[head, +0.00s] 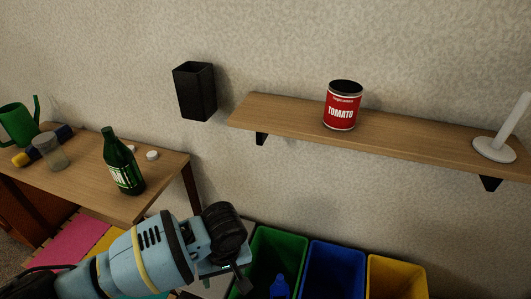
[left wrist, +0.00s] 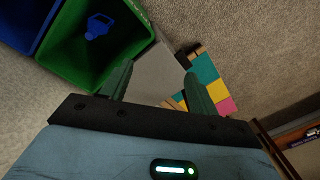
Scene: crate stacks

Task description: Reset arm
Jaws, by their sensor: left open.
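My left arm reaches in from the lower left of the head view, and its left gripper (head: 238,283) points down just left of the green bin. In the left wrist view the two fingers of the left gripper (left wrist: 158,88) stand wide apart with nothing between them. Bare grey surface and floor show past the fingers. My right gripper is in neither view.
Green (head: 256,244), blue (head: 338,252) and yellow (head: 395,266) bins stand below the shelf (head: 270,110); a blue object (head: 279,287) lies in the green one. A tomato can (head: 343,106) stands on the shelf. A green bottle (head: 123,165) stands on the table (head: 95,188).

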